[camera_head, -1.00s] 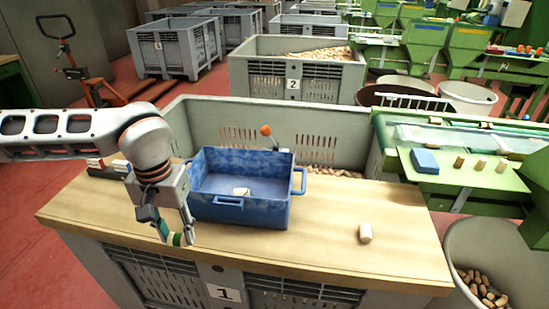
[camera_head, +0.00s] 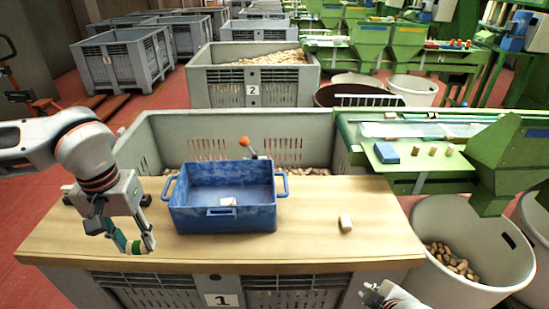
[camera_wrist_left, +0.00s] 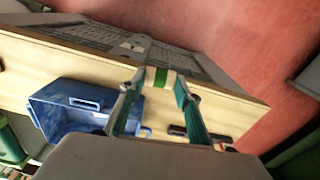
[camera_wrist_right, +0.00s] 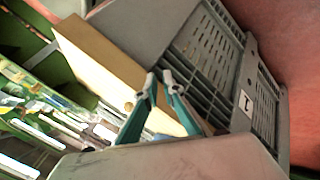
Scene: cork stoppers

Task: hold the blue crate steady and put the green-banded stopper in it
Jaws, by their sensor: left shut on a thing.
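The green-banded stopper (camera_head: 137,246) is held between the fingertips of my left gripper (camera_head: 139,245), above the table's left front part. The stopper's green and white bands (camera_wrist_left: 160,78) show in the left wrist view. The blue crate (camera_head: 223,220) stands upright on the table to the right of my left gripper, which is apart from it. The crate also shows in the left wrist view (camera_wrist_left: 62,118). My right gripper (camera_head: 370,290) is at the bottom edge, in front of the table and away from the crate. Its fingertips (camera_wrist_right: 160,75) are close together with nothing seen between them.
A pale stopper (camera_head: 228,201) lies in the crate. Another plain stopper (camera_head: 346,222) is on the wooden table (camera_head: 300,240) to the crate's right. A grey bin (camera_head: 450,230) with stoppers stands right of the table. The tabletop between crate and loose stopper is clear.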

